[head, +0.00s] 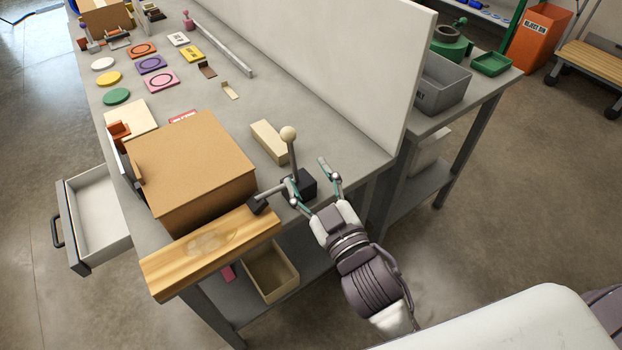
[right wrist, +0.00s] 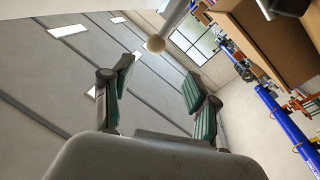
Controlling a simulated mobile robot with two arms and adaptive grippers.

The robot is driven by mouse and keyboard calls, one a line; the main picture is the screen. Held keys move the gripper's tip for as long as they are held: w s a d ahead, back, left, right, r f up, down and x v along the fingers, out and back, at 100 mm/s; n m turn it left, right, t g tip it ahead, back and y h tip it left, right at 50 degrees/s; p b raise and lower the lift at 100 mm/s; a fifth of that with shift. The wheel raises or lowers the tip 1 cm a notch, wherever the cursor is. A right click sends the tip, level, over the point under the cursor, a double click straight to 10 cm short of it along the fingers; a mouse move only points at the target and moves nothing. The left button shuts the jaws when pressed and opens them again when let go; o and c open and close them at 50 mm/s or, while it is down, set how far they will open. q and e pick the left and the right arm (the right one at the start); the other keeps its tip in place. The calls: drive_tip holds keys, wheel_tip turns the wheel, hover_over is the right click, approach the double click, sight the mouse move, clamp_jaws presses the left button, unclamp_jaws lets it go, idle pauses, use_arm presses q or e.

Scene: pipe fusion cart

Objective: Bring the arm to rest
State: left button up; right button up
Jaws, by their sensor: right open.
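My right gripper (head: 309,184) is at the near right corner of the workbench, beside a lever with a round cream knob (head: 288,133) on a dark base (head: 301,184). Its two fingers are spread and nothing shows between them. In the head view one finger overlaps the lever's base area; I cannot tell whether they touch. In the right wrist view the open fingers (right wrist: 160,100) point up towards the ceiling, and the knob (right wrist: 155,44) shows beyond them. My left gripper is in neither view.
A cardboard box (head: 190,160) and a wooden board (head: 210,250) lie left of the gripper. A tall pale panel (head: 330,60) stands behind. An open drawer (head: 98,215) juts out left. A grey bin (head: 442,85) is on the right bench.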

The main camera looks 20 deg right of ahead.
drive_tip(key=shift+s, duration=0.25)
idle(0.3)
drive_tip(key=s+d+f+m+g+h, duration=0.1)
drive_tip(key=s+f+g, duration=0.25)
drive_tip(key=f, duration=1.55)
drive_tip(key=s+d+f+g, duration=0.15)
drive_tip(key=f+g, duration=0.35)
drive_tip(key=f, duration=1.4)
drive_tip(key=s+d+f+m+g+h, duration=0.15)
drive_tip(key=s+d+f+g, duration=0.25)
drive_tip(key=s+f, duration=0.9)
drive_tip(key=s+d+f+g, duration=0.2)
drive_tip(key=s+f, duration=0.3)
drive_tip(key=s, duration=0.4)
drive_tip(key=s+d+f+m+g+h, duration=0.1)
drive_tip(key=s+d+f+g, duration=0.2)
drive_tip(key=s, duration=0.6)
wheel_tip(320, 180, down, 3)
drive_tip(key=shift+s+d+r, duration=0.2)
drive_tip(key=shift+s+d, duration=0.1)
drive_tip(key=shift+d, duration=0.1)
drive_tip(key=shift+a, duration=0.1)
